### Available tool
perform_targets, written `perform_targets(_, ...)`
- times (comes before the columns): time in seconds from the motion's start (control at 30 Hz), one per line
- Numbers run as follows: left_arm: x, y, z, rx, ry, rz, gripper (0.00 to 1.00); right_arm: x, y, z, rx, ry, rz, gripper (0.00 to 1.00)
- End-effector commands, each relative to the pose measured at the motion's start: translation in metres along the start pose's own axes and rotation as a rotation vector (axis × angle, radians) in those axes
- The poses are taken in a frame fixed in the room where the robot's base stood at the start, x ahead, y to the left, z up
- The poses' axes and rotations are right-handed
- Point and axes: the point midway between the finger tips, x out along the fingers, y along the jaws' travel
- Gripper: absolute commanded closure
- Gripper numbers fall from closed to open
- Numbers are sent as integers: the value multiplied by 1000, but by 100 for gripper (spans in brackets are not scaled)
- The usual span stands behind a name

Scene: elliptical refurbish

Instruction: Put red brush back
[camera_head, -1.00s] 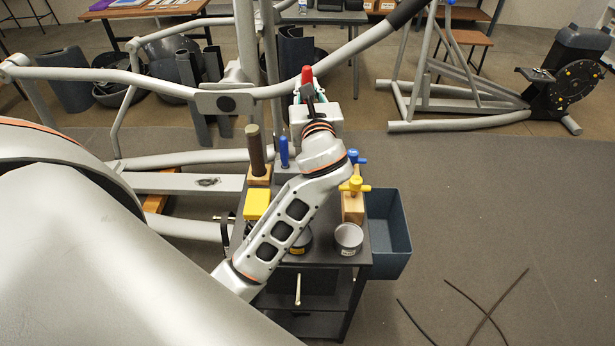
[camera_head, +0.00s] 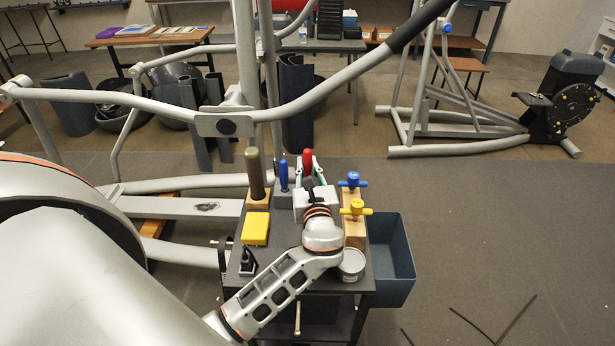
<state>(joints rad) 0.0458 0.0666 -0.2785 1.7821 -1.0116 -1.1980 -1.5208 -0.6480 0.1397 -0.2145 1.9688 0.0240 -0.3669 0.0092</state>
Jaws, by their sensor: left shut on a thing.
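The red brush (camera_head: 307,161) shows as an upright red handle at the back of the dark cart top (camera_head: 284,262). My left gripper (camera_head: 308,172) is shut on it, with its fingers on both sides of the handle. The brush's lower end is hidden behind my gripper and wrist. A blue-handled tool (camera_head: 284,175) stands upright just left of the red brush in a grey holder (camera_head: 283,200). I cannot tell whether the brush touches the holder or the cart. My right gripper is not in view.
A brown cylinder on a wooden block (camera_head: 257,198), a yellow block (camera_head: 255,228), blue (camera_head: 352,181) and yellow (camera_head: 356,208) knobs and a round tin (camera_head: 351,264) crowd the cart. A blue-grey bin (camera_head: 393,285) hangs on its right. Grey machine bars (camera_head: 330,80) run behind.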

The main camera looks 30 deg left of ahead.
Motion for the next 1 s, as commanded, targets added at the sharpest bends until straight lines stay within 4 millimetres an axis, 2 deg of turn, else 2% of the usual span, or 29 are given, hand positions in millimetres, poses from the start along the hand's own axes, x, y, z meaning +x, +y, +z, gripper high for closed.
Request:
perform_targets(0.03,0,0,-11,5,3,0,100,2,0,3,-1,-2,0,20)
perform_targets(0.2,0,0,-30,3,2,0,100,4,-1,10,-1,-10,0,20)
perform_targets(0.63,0,0,-35,2,1,0,100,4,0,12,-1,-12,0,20)
perform_targets(0.67,0,0,-35,2,1,-1,76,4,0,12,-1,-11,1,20)
perform_targets(0.7,0,0,-34,1,1,-1,67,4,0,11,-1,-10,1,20)
perform_targets(1.0,0,0,-34,1,1,-1,67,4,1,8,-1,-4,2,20)
